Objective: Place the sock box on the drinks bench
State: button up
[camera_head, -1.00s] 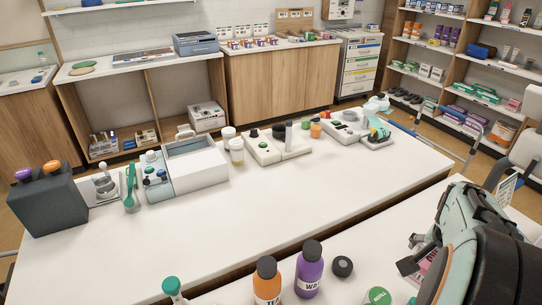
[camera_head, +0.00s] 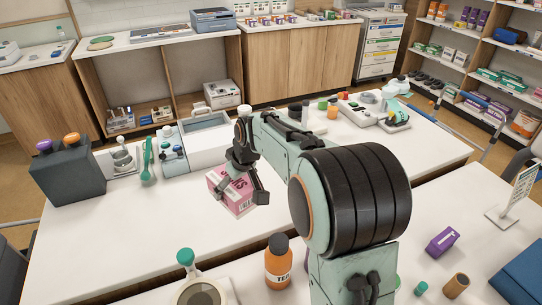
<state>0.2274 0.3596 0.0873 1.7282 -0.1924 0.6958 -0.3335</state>
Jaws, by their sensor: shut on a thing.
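The pink and white sock box (camera_head: 232,194) is in my gripper (camera_head: 243,182), tilted, with dark lettering partly visible on its side. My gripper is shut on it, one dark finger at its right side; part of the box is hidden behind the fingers. The box is over the left-middle of the long white bench (camera_head: 130,240). I cannot tell whether it touches the top. A nearer white counter (camera_head: 440,205) carries an orange bottle (camera_head: 278,262) with a black cap. No label shows which surface is the drinks bench.
A dark container (camera_head: 66,172) with purple and orange tops stands at the bench's left end. The bench front left of the box is clear. A purple box (camera_head: 442,241) lies at right.

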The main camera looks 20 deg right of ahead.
jog(key=shift+w+a+n, duration=0.2)
jog(key=shift+a+n, duration=0.2)
jog(key=shift+a, duration=0.5)
notch_tip(320, 180, down, 5)
jog(key=shift+r, duration=0.15)
jog(key=w+f, duration=0.3)
jog(key=w, duration=0.1)
jog(key=w+f, duration=0.3)
jog(key=w, duration=0.1)
jog(key=w+f, duration=0.3)
jog(key=w, duration=0.2)
jog(key=shift+d+f, duration=0.1)
jog(key=shift+w+f, duration=0.55)
jog(key=shift+f, duration=1.55)
jog(key=o, duration=1)
jog(key=shift+s+f, duration=0.1)
jog(key=shift+f, duration=0.05)
jog(key=shift+o, duration=0.2)
